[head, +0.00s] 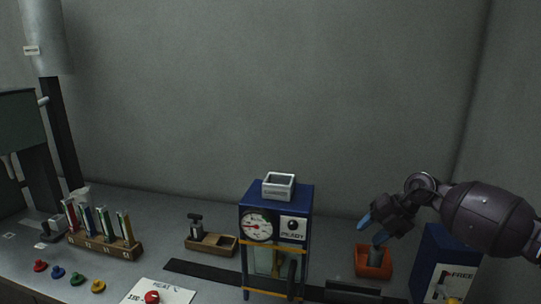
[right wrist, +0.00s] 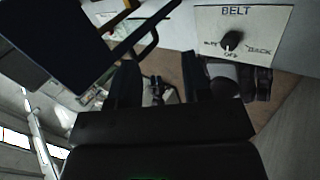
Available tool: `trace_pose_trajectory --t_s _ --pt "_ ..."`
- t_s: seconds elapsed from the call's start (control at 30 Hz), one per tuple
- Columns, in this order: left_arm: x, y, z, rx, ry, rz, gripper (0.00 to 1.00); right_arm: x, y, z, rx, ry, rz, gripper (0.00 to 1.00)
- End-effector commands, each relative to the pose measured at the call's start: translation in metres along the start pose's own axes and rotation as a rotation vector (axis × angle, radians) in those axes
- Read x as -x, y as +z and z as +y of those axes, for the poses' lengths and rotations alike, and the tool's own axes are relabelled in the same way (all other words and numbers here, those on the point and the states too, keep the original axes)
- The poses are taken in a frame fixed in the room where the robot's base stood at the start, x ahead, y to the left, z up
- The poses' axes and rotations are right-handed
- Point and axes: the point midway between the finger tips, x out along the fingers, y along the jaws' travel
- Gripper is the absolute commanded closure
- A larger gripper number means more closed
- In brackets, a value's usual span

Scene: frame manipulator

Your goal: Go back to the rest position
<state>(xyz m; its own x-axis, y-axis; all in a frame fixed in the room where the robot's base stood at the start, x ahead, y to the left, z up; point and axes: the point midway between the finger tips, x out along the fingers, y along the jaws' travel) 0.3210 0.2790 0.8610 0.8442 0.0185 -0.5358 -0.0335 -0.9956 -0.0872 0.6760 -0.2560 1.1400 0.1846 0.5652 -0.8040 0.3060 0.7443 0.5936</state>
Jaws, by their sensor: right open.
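My right gripper (head: 372,229) hangs at the right of the head view, its arm coming in from the right edge. Its two blue-tipped fingers are spread apart, with nothing visible between them. It is above and slightly left of a small orange bin (head: 372,270), which has a grey item in it. In the right wrist view the gripper (right wrist: 172,88) shows as dark finger shapes from behind, with a gap between them. My left gripper is not in view.
A blue cabinet with a gauge (head: 276,235) stands mid-bench. A blue box (head: 447,262) is close below my right forearm. A rack (head: 105,243) and several coloured knobs are at left. The right wrist view shows a BELT dial panel (right wrist: 243,32). Air above the bench is clear.

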Motion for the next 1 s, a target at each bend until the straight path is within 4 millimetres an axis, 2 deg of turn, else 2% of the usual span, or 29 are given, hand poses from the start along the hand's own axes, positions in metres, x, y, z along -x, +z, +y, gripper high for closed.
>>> trace_pose_trajectory --t_s 0.03,0.1,0.2,0.3,0.4,0.53,0.67,0.77,0.87,1.0 --pt "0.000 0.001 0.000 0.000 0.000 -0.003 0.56 -0.025 -0.019 0.010 0.003 0.106 0.026 0.56" --pt "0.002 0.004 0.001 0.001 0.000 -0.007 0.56 -0.047 -0.040 0.027 -0.004 0.258 0.038 0.56" --pt "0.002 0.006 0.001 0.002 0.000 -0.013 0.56 -0.068 -0.068 0.049 -0.047 0.468 0.039 0.56" --pt "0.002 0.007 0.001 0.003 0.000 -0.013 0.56 -0.078 -0.091 0.066 -0.124 0.667 0.020 0.56" --pt "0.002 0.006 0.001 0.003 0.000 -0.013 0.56 -0.079 -0.107 0.076 -0.232 0.849 -0.022 0.56" --pt "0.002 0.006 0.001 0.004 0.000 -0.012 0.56 -0.073 -0.120 0.077 -0.416 1.048 -0.103 0.56" --pt "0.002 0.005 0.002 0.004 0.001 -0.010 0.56 -0.063 -0.127 0.062 -0.641 1.195 -0.211 0.56" --pt "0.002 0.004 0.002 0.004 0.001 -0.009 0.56 -0.056 -0.131 0.040 -0.835 1.267 -0.310 0.56" --pt "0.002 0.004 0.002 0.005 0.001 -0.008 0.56 -0.051 -0.137 0.009 -1.043 1.300 -0.413 0.56" --pt "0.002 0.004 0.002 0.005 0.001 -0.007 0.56 -0.048 -0.153 -0.043 -1.346 1.276 -0.558 0.56"
